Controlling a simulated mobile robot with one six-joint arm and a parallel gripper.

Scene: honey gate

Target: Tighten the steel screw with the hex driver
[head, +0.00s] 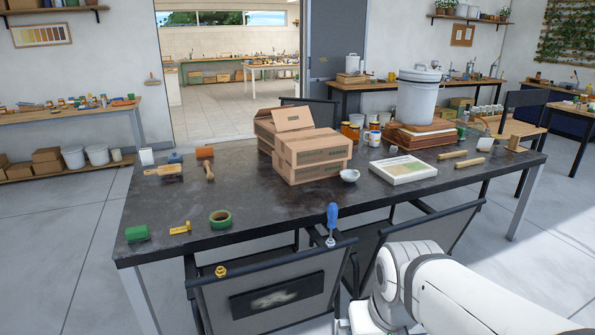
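A driver with a blue handle (332,213) stands upright at the table's front edge, above the top rail of the nearest chair. Its thin shaft points down. A small silvery piece, perhaps the steel screw (330,242), shows at its lower end on the rail; it is too small to tell whether the tip sits in it. A brass-yellow screw or knob (221,271) is on the same rail further left. My white arm fills the lower right, to the right of the driver and apart from it in the picture. My gripper does not show.
The chair (215,305) stands against the dark table (265,212), with a second chair (445,235) to its right. Cardboard boxes (312,160), green tape (220,219), a white bowl (350,175) and a white framed tray (403,180) lie on the table. Its front middle is clear.

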